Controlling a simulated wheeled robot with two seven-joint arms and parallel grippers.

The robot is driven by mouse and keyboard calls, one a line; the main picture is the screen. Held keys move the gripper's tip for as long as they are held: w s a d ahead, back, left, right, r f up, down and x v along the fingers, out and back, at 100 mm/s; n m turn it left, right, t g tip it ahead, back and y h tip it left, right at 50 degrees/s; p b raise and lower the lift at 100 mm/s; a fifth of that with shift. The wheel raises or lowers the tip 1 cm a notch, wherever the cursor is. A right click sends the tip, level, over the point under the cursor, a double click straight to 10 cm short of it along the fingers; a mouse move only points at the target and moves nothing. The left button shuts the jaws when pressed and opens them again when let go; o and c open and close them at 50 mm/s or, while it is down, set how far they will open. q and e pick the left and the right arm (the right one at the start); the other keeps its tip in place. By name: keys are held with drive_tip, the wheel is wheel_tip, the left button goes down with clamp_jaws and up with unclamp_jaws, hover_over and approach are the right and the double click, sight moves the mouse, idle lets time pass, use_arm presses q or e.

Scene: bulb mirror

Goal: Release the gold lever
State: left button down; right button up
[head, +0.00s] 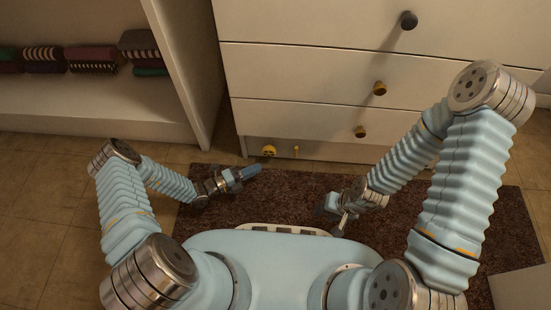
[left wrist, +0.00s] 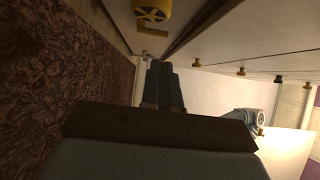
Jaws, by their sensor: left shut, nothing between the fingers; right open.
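The gold lever (head: 296,152) is a small thin upright piece on the low front panel of the white dresser. A round gold wheel-like fitting (head: 268,151) is just left of it; a large gold wheel-like fitting also shows at the top of the left wrist view (left wrist: 152,12). My left gripper (head: 258,169) is shut and empty over the rug, below and left of the lever, apart from it. Its dark fingers show in the left wrist view (left wrist: 165,85). My right gripper (head: 335,217) is open and low over the rug, well short of the dresser.
The dresser drawers (head: 300,75) carry a dark knob (head: 408,20) and gold knobs (head: 379,88), (head: 361,132). An open shelf (head: 90,100) with folded cloths (head: 92,59) stands at the left. A brown rug (head: 290,190) covers the floor before the dresser.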

sight(296, 151)
use_arm(q)
drive_tip(key=b+x, duration=0.1)
drive_tip(key=x, duration=1.2)
drive_tip(key=shift+d, duration=0.3)
use_arm(e)
drive_tip(key=shift+f, duration=0.6)
use_arm(q)
drive_tip(key=shift+w, duration=0.15)
use_arm(e)
drive_tip(key=shift+r, duration=0.1)
